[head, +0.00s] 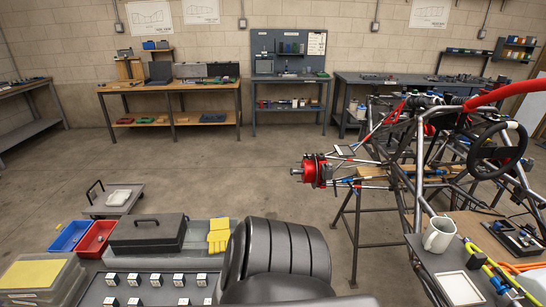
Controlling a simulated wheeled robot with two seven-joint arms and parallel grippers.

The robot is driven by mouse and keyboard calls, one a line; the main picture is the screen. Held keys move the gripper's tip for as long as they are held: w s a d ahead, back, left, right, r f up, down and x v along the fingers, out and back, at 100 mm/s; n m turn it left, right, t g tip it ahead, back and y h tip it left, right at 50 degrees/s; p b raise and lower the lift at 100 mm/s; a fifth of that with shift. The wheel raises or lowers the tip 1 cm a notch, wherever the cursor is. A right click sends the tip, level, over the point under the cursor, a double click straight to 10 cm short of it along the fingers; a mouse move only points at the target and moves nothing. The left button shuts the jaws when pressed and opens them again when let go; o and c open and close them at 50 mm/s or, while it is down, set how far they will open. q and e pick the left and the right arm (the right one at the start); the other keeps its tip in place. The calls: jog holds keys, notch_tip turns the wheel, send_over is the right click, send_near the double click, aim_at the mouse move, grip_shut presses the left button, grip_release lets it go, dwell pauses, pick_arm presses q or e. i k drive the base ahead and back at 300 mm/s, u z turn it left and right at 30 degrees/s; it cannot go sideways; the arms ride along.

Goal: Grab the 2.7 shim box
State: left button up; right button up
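Several small shim boxes with white label faces and dark lower parts stand in two rows on a dark tray (92,291) at the bottom left of the head view. One box of the back row (155,279) is near the row's middle, and another box (201,279) is at its right end. The front row is partly cut off by the bottom edge. The labels are too small to read, so I cannot tell which one is the 2.7 shim box. Neither of my grippers shows in this view.
Dark grooved tyres (290,248) stand right of the boxes. A black toolbox (147,233), yellow gloves (219,236), and blue (70,236) and red (96,238) bins lie behind. A white mug (438,235) stands at right by the tube chassis (424,180). Open floor lies beyond.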

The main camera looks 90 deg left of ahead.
aim_at(113, 279)
jog(key=u, duration=0.95)
